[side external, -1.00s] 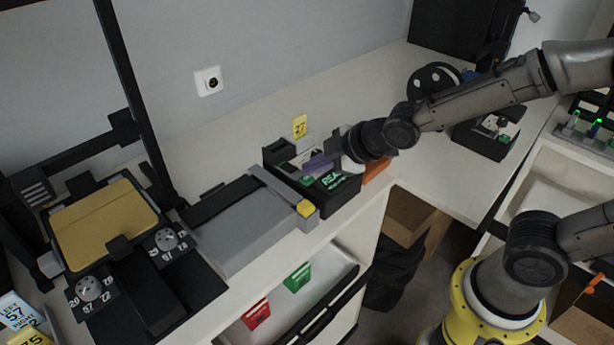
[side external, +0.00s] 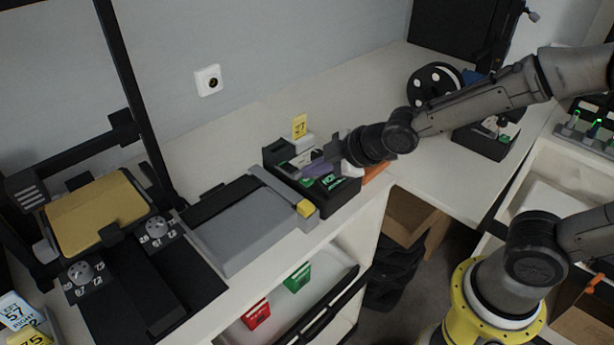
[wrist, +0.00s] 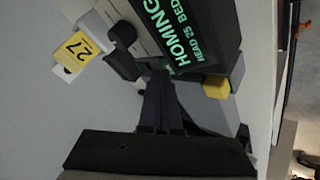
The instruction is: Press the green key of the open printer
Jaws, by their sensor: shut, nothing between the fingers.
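The open printer has a yellow plate (side external: 100,213) on its bed at the left of the side view. Its black control box (side external: 340,200) stands on the bench in the middle. The box's screen (wrist: 185,30) reads HOMING in green letters. My gripper (side external: 308,172) is shut and empty, its purple fingers pointing down at the box top. In the wrist view the fingertips (wrist: 160,76) meet the box beside the screen. A small bit of green, apparently the green key (side external: 307,183), shows at the tips. The fingers cover most of it, and contact cannot be told for certain.
A yellow tag 27 (side external: 299,126) stands behind the box. A black spool (side external: 433,84) and another dark box (side external: 487,138) stand at the back right. Bare bench lies between.

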